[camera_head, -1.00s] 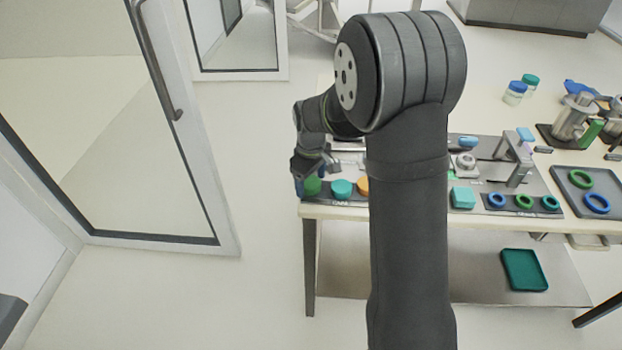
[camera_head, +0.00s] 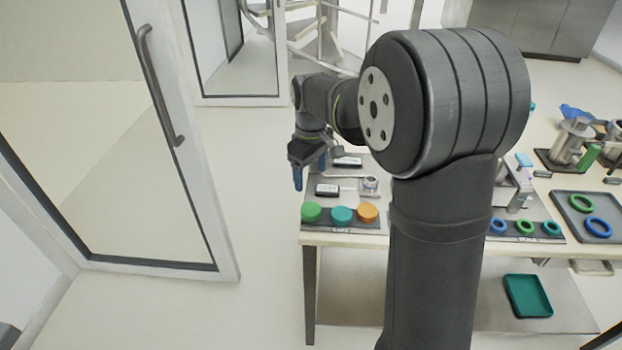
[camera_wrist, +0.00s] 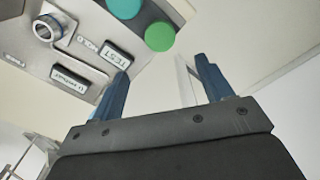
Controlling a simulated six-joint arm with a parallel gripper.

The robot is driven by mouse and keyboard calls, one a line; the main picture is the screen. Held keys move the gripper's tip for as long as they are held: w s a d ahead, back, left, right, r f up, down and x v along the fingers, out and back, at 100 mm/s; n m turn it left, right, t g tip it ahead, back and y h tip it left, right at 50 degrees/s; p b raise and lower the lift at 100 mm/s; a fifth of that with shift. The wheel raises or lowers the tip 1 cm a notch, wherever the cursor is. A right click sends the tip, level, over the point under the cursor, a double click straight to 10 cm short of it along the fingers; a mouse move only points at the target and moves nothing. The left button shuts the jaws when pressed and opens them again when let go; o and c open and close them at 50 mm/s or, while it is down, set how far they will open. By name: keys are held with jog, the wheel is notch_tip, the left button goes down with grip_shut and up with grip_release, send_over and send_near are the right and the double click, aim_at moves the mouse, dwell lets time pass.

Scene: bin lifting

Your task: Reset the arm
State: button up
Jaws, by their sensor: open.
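My gripper (camera_head: 311,178) hangs at the left end of the workbench in the head view, blue fingers pointing down, above and behind the colored caps. In the wrist view my gripper (camera_wrist: 165,88) shows its two blue fingers spread wide apart with nothing between them. My arm rises in front of the bench and hides its middle part.
A green cap (camera_head: 311,212), a teal cap (camera_head: 341,215) and an orange cap (camera_head: 368,212) stand at the bench's front left. A tray (camera_head: 575,235) with rings lies at the right. A glass door (camera_head: 185,140) stands left, with clear floor between.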

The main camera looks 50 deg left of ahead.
aim_at(311, 209)
notch_tip(311, 209, down, 12)
jog(key=shift+r, duration=1.65)
